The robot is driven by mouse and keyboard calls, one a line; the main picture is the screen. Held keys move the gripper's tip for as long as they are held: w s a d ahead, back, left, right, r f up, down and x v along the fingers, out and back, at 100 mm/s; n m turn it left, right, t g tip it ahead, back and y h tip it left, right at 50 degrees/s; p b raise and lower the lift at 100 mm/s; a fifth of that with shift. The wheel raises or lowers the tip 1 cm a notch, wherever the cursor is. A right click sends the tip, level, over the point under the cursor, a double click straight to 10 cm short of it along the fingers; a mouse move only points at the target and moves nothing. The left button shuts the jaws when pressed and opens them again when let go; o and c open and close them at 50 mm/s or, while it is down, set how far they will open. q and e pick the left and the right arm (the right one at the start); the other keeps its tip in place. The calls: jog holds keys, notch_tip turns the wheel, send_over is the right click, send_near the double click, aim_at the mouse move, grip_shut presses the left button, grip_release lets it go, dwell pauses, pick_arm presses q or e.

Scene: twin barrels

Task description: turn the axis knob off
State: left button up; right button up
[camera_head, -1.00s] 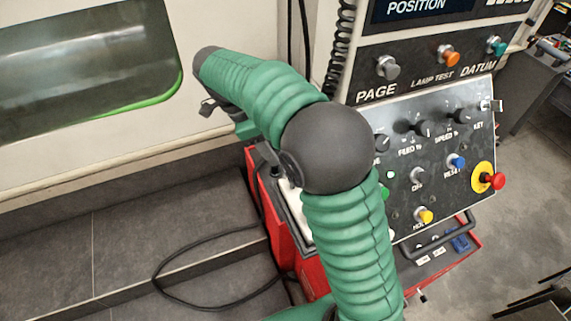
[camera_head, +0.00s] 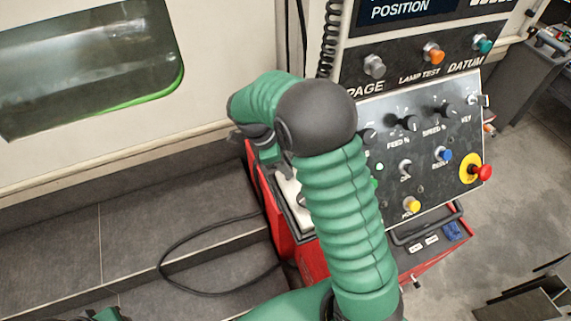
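The control panel (camera_head: 432,130) stands right of centre and carries several knobs and buttons. No label that I can read says axis. A small grey knob (camera_head: 404,167) sits mid-panel with a short label too blurred to read surely. Black knobs sit above it by FEED % (camera_head: 410,123) and SPEED % (camera_head: 447,110); another at the panel's left edge (camera_head: 369,136) is partly covered by my arm. My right arm crosses the panel's left side. Its dark gripper (camera_head: 244,136) shows small beyond the elbow, left of the panel and apart from it; its fingers are unclear. My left gripper is not visible.
A red emergency button (camera_head: 485,173) on a yellow disc juts from the panel's right side. A black handle bar (camera_head: 428,226) runs below the panel. A red cabinet (camera_head: 312,262) stands underneath. A black cable (camera_head: 168,268) loops on the left.

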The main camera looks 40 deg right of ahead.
jog(key=shift+c, duration=1)
jog(key=shift+w, duration=0.1)
grip_shut()
jog(key=shift+f, duration=0.1)
jog(key=shift+f+n+b, duration=0.1)
jog(key=shift+n+b, duration=0.4)
jog(key=shift+b, duration=0.25)
jog(key=n+t+b, duration=0.1)
jog(key=n+b, duration=0.1)
jog(key=b, duration=0.1)
jog(key=n+t+h+b, duration=0.1)
jog(key=n+b, duration=0.2)
jog(key=shift+s+f+n, duration=0.15)
jog(key=shift+s+n, duration=0.05)
jog(key=shift+n, duration=0.1)
jog(key=n+t+b, duration=0.1)
jog(key=n+b, duration=0.1)
jog(key=shift+s+n, duration=0.1)
jog(key=shift+n, duration=0.2)
jog(key=shift+s+r+n+t+y+b, duration=0.15)
jog(key=shift+n+t+b, duration=0.3)
jog(key=shift+n, duration=0.3)
jog(key=shift+w+r+n+t+y+b, duration=0.15)
jog(key=shift+n+t+b, duration=0.1)
jog(key=shift+n+b, duration=0.4)
jog(key=shift+s, duration=0.1)
jog(key=shift+n, duration=0.3)
